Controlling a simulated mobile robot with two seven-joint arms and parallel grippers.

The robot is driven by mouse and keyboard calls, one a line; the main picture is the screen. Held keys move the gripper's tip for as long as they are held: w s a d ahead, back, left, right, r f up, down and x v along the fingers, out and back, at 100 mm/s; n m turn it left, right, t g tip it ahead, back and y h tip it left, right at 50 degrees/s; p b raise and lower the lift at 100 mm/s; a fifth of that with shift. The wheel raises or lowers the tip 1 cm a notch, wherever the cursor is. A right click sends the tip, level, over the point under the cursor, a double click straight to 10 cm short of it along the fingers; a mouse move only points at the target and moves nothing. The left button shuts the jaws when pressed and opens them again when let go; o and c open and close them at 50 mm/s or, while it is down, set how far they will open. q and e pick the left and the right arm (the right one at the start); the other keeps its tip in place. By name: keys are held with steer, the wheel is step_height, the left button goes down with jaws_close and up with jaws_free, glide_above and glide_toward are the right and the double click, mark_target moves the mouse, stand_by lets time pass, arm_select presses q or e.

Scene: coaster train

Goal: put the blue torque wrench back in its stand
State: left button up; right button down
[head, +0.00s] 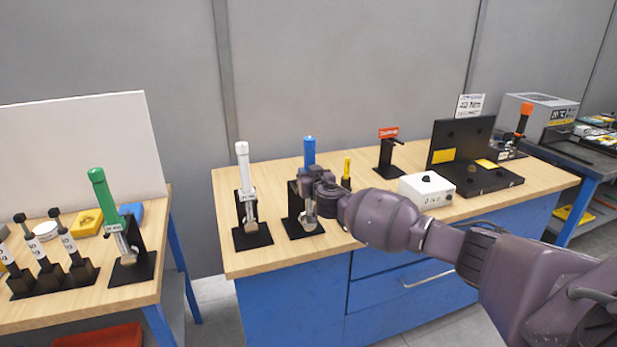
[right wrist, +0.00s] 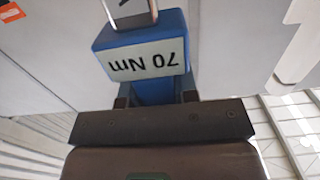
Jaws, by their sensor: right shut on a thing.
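The blue torque wrench (head: 309,150) stands upright at its black stand (head: 292,227) on the wooden bench. Its blue handle points up, and its silver head shows low in front of the stand. My right gripper (head: 318,188) is shut on the wrench around its middle and hides much of it and of the stand's post. In the right wrist view the blue wrench body (right wrist: 145,45) with an upside-down "70 Nm" label sits at the jaws (right wrist: 155,95). I cannot tell whether the wrench is seated in the stand. My left gripper is out of view.
A white-handled wrench (head: 243,165) in its stand is close on the left. A small yellow-topped tool (head: 346,168), a white box (head: 427,190) and a black case (head: 465,177) are to the right. A green wrench (head: 103,195) stands on the left table.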

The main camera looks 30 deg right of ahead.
steer(key=b+x, duration=0.3)
steer(key=x, duration=0.3)
steer(key=shift+r+b, duration=0.4)
steer(key=shift+r, duration=0.05)
stand_by(2.1)
steer(key=shift+a+f+b, duration=0.1)
steer(key=shift+f+b, duration=0.55)
steer(key=shift+f, duration=0.25)
stand_by(1.7)
steer(key=c, duration=0.8)
jaws_free()
steer(key=shift+f, duration=0.1)
steer(key=p+v, duration=0.1)
steer(key=v, duration=1)
steer(key=shift+f, duration=0.1)
